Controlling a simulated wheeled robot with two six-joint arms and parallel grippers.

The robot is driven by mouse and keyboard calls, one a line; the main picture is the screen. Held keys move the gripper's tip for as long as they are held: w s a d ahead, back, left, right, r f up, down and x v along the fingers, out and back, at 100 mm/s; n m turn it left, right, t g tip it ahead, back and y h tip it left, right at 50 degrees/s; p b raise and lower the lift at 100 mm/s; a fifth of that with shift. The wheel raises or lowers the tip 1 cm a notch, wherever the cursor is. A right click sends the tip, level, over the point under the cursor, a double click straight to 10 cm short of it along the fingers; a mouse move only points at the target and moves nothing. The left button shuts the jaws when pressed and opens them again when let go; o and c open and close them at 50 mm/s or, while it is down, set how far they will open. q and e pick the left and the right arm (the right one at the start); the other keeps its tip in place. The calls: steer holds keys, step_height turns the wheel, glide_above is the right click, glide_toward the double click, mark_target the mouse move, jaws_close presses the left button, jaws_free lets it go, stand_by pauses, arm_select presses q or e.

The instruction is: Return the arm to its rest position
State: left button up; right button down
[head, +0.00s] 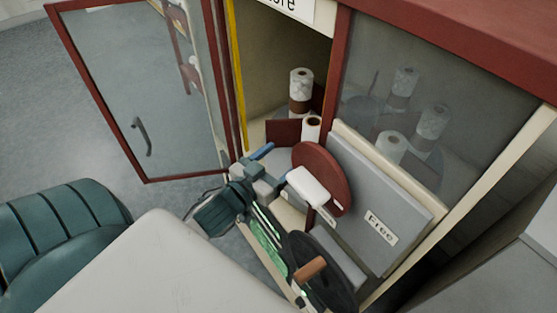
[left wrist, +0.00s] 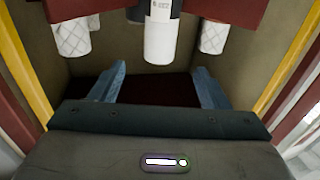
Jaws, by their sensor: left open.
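My left gripper (head: 272,163) is at the open front of the cabinet in the head view, pointing inward and to the right. Its two blue fingers stand wide apart in the left wrist view (left wrist: 158,88), with nothing between them. A white roll (left wrist: 158,42) shows beyond the fingers, with a quilted roll (left wrist: 72,38) to its left and another (left wrist: 213,37) to its right. In the head view, a patterned roll on a brown base (head: 301,88) stands inside the cabinet, and a plainer roll (head: 312,128) is nearer the gripper. My right gripper does not show.
The glass door (head: 138,85) with a red frame is swung open at left. A glass pane (head: 420,95) covers the right side, with several rolls visible in it. A grey panel marked "Free" (head: 375,205) and a red disc (head: 325,170) are close right of the gripper.

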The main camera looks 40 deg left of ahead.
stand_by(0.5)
arm_select(q)
steer(key=s+d+f+g+y, duration=0.1)
steer(key=s+f+g+y, duration=0.2)
steer(key=s+f+g, duration=1.25)
step_height(320, 180, down, 28)
steer(key=s+a, duration=0.1)
steer(key=a, duration=0.1)
steer(key=s+a+f+g, duration=0.1)
steer(key=s+f, duration=1.6)
steer(key=f, duration=0.5)
steer(key=shift+s+a+n, duration=0.25)
steer(key=shift+s+n, duration=0.15)
